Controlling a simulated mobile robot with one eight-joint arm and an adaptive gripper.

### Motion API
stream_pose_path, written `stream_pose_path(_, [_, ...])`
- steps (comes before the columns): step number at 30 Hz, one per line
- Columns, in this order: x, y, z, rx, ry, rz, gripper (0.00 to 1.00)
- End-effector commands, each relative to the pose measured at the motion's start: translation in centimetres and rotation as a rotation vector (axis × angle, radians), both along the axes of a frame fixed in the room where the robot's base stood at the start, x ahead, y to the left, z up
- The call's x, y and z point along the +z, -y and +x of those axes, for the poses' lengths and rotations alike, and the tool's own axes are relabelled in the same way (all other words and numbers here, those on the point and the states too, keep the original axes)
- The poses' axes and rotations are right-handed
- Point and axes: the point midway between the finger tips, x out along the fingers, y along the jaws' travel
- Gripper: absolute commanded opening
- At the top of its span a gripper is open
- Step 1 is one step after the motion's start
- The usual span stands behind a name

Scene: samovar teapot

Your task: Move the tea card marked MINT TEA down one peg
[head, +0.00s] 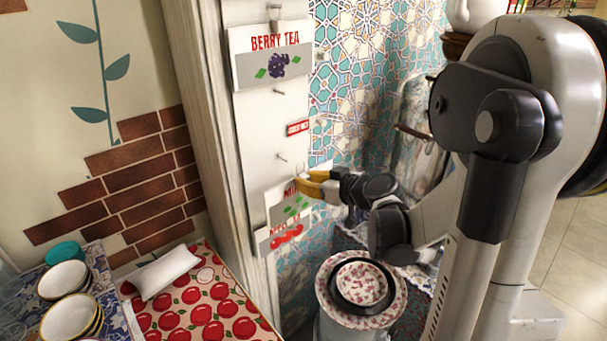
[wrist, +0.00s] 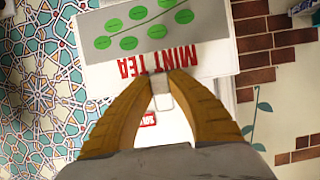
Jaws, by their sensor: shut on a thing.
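The MINT TEA card (head: 290,203) is white with a grey panel and green leaves, and hangs low on the white post. In the wrist view, the MINT TEA card (wrist: 205,58) shows its red lettering upside down. My gripper (head: 303,179), with yellow fingers, is at the card's top edge. Whether the loop is on a peg is hidden by the fingers. Bare pegs (head: 281,157) stick out of the post above the card.
The BERRY TEA card (head: 262,71) hangs at the top of the post. A small red label (head: 298,127) is on the post between. Another card with red fruit (head: 287,236) hangs just below the MINT TEA card. A floral plate (head: 391,308) stands below right.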

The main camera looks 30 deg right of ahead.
Motion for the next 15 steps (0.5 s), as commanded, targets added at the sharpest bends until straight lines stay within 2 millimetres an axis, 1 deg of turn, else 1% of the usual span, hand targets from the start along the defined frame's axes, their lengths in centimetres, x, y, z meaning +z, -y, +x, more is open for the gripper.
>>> stream_pose_path(5, [0.0,-0.1,0.7,0.0,0.001,0.0,0.0])
stream_pose_path(15, [-0.2,-0.5,2.8,0.0,0.0,0.0,0.0])
